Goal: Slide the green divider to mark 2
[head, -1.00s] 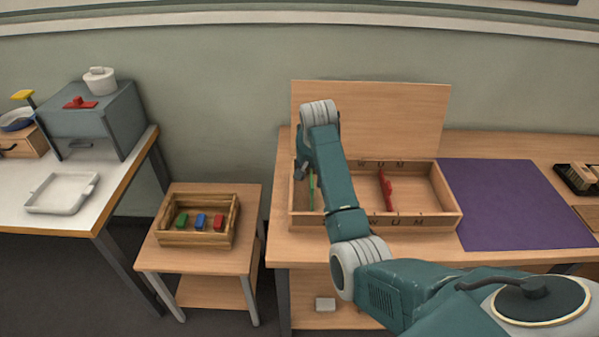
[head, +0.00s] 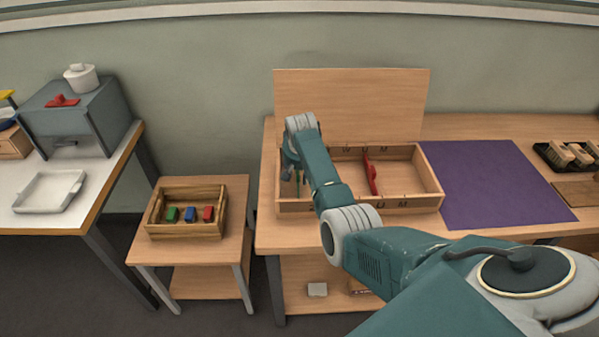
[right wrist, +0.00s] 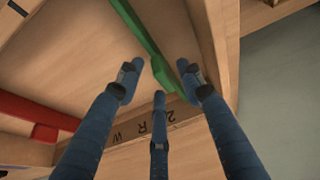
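The green divider (head: 298,184) stands near the left end of the open wooden box (head: 415,203). In the right wrist view the divider (right wrist: 141,33) runs across the box, with a raised green tab between my fingers. My right gripper (right wrist: 159,78) is open, its blue fingers spread around the tab; I see no clear contact. In the head view the gripper (head: 289,164) is low over the box's left end, partly behind my arm. My left gripper is out of view.
A red divider (head: 371,175) stands farther right in the box. The box's lid (head: 350,100) is raised behind it. A purple mat (head: 490,185) lies to the right. A wooden tray (head: 185,232) with coloured blocks stands on a small table to the left.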

